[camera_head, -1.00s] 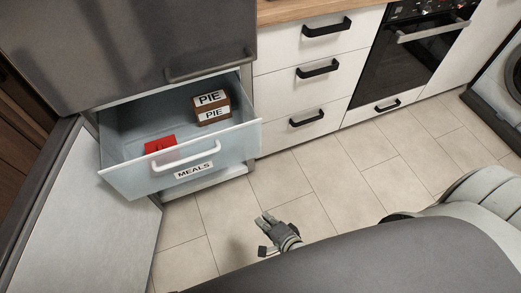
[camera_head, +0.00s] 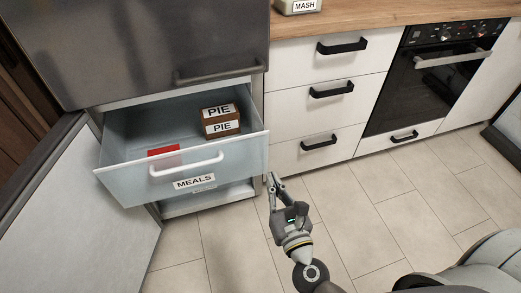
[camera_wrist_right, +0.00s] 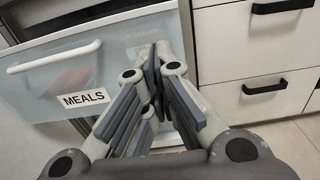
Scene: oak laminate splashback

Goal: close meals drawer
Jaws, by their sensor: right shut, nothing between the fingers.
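The meals drawer (camera_head: 240,151) is pulled out of the tall dark-fronted unit in the head view. Its translucent front carries a white bar handle (camera_head: 186,165) and a MEALS label (camera_head: 194,182). Inside lie brown PIE boxes (camera_head: 220,121) and a red item (camera_head: 163,151). My right gripper (camera_head: 271,181) is shut and empty, just right of and below the drawer front's right corner. In the right wrist view the drawer front (camera_wrist_right: 120,65) is left of and beyond the fingers; whether they touch it I cannot tell. My left gripper is not in view.
An open door (camera_head: 75,215) stands at the left of the drawer. White drawers with black handles (camera_head: 331,90) and an oven (camera_head: 430,80) are to the right. A MASH container (camera_head: 298,6) is on the worktop. The tiled floor (camera_head: 400,200) is clear in the middle.

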